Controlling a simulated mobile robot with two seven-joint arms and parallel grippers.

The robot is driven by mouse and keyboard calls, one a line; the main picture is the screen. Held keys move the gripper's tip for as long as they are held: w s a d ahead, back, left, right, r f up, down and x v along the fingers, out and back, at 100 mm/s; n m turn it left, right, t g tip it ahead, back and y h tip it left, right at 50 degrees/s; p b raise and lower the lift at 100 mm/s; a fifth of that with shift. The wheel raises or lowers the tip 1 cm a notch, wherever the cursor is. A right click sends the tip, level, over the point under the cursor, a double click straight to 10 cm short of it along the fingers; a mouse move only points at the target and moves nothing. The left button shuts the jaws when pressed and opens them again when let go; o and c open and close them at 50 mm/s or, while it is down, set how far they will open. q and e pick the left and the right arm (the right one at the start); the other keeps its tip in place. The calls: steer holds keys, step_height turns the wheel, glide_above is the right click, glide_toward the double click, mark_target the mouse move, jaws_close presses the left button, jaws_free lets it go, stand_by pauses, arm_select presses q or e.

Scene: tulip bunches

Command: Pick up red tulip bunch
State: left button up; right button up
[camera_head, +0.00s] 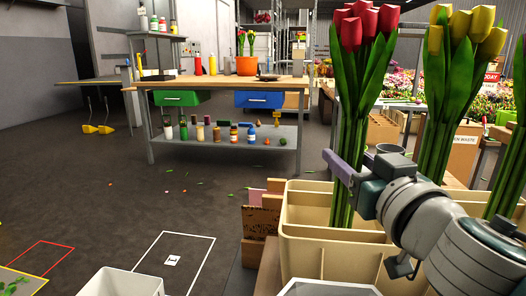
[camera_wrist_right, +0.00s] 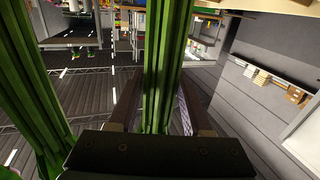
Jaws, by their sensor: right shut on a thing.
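The red tulip bunch (camera_head: 365,75) stands upright, its stems reaching down into a compartment of the beige divided container (camera_head: 330,262). I cannot tell whether the stem ends touch its floor. My right gripper (camera_head: 345,168) comes in from the right, shut on the stems above the container's rim. In the right wrist view, the green stems (camera_wrist_right: 165,75) run between the two fingers of my right gripper (camera_wrist_right: 160,108). My left gripper is not in view.
A yellow tulip bunch (camera_head: 445,95) stands close on the right, with more green stems at the right edge. A white bin (camera_head: 122,283) is at the bottom left. A workbench (camera_head: 225,83) with an orange pot (camera_head: 247,66) stands behind. The floor between is mostly open.

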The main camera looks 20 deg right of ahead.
jaws_close()
steer(key=shift+r, duration=0.15)
steer(key=shift+r, duration=0.25)
step_height(320, 180, up, 19)
steer(key=p, duration=1.1)
steer(key=shift+f, duration=0.2)
steer(key=shift+r, duration=0.4)
